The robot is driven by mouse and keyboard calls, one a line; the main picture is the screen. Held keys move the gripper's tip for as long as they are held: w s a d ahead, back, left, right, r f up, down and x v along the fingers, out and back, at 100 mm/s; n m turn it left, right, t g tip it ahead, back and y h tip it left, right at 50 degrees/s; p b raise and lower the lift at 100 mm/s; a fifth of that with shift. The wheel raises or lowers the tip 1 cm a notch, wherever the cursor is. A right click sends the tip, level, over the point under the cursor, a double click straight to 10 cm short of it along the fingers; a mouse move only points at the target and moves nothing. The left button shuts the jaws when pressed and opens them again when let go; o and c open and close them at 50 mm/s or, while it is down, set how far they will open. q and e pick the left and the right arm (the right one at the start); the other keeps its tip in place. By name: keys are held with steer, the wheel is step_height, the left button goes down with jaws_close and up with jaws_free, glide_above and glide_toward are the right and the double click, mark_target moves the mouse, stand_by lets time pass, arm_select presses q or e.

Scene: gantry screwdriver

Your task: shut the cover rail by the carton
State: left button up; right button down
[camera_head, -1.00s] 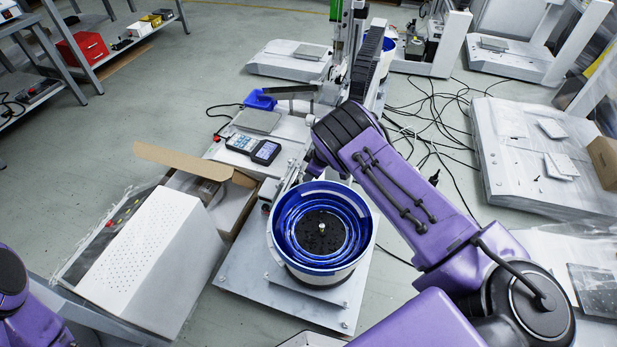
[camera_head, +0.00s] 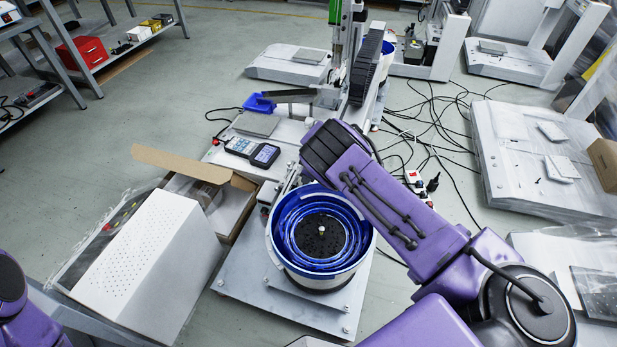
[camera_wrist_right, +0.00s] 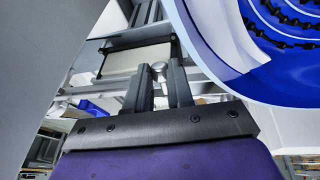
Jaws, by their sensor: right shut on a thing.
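The open carton (camera_head: 181,164) stands left of the blue-and-white feeder bowl (camera_head: 281,245), with a brown flap sticking out to the left. A narrow metal rail part, which I take for the cover rail (camera_head: 293,178), shows between the carton and my right arm. In the right wrist view my right gripper (camera_wrist_right: 160,74) has its two dark fingers close together around a small round silver knob (camera_wrist_right: 158,68). How the knob joins the rail is hard to see. In the head view my right arm hides these fingers. Only purple links of my left arm show at the lower left; its gripper is out of frame.
A white perforated box (camera_head: 145,265) stands left of the carton. A handheld control pad (camera_head: 252,150) and a blue tray (camera_head: 260,104) lie beyond the carton. A dark vertical gantry axis (camera_head: 366,68) rises behind my right arm. Loose cables (camera_head: 440,110) lie on the floor at right.

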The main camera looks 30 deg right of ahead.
steer(key=g+h+b, duration=0.1)
steer(key=b, duration=0.1)
steer(key=g+h+b, duration=0.1)
steer(key=b, duration=0.1)
steer(key=w+r+g+h+b, duration=0.1)
steer(key=b, duration=0.2)
steer(key=shift+a, duration=0.4)
steer(key=shift+w+a+r+n+g+h+b, duration=0.15)
steer(key=shift+r+g+h+b, duration=0.2)
steer(key=shift+b, duration=0.25)
steer(key=shift+w+a+r+n+g+h+b, duration=0.15)
steer(key=shift+g+h+b, duration=0.1)
steer(key=shift+g+b, duration=0.3)
steer(key=shift+s+d, duration=0.1)
steer(key=c, duration=1)
jaws_free()
steer(key=s+p+v, duration=0.1)
steer(key=p+v, duration=0.2)
steer(key=v, duration=0.7)
steer(key=shift+w+r+p, duration=0.25)
steer(key=shift+w+p, duration=0.1)
steer(key=shift+w, duration=0.05)
